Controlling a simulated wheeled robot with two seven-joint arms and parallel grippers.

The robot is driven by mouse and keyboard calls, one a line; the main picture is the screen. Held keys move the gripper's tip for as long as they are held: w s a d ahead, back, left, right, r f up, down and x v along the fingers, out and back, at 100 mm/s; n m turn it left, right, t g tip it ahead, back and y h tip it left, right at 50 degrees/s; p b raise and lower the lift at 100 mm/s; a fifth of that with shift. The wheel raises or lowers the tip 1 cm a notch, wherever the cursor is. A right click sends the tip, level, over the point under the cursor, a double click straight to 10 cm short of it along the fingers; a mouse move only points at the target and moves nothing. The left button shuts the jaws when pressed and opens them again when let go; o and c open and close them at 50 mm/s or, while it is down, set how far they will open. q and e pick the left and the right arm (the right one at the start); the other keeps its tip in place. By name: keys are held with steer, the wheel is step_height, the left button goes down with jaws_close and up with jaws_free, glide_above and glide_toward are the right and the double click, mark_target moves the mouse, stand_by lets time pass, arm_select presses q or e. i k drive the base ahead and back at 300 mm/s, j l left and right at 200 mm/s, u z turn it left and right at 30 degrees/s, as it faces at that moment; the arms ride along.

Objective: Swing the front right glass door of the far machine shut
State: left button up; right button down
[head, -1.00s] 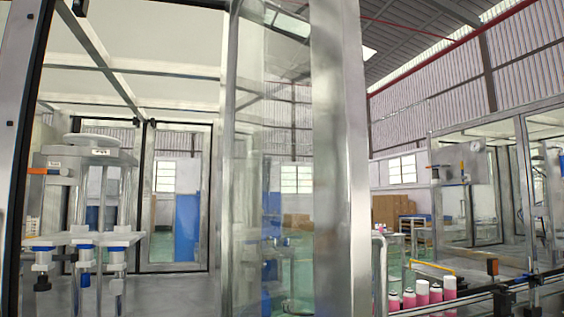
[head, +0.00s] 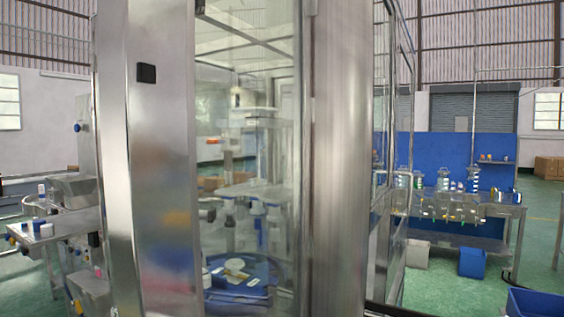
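A framed glass panel (head: 225,110) of a machine fills the middle of the head view, very close to me. I cannot tell for certain whether it is the front right door, or whether it stands open or shut. A wide metal upright (head: 160,190) with a small black square block (head: 146,73) stands to its left. A thick metal post (head: 340,160) stands to its right. Through the glass, a blue round table (head: 262,293) and pale machine parts show. Neither of my grippers is in view.
Right of the post is another glazed side (head: 384,200). Beyond it are a bench with bottles (head: 445,203), a blue panel (head: 445,150) and a blue bin (head: 472,263) on green floor. Metal equipment (head: 75,190) stands at left. Open floor shows at right.

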mark_target(146, 51)
steer(key=k+z, duration=0.15)
steer(key=k, duration=0.3)
steer(key=k+l+z, duration=0.2)
steer(key=k, duration=0.25)
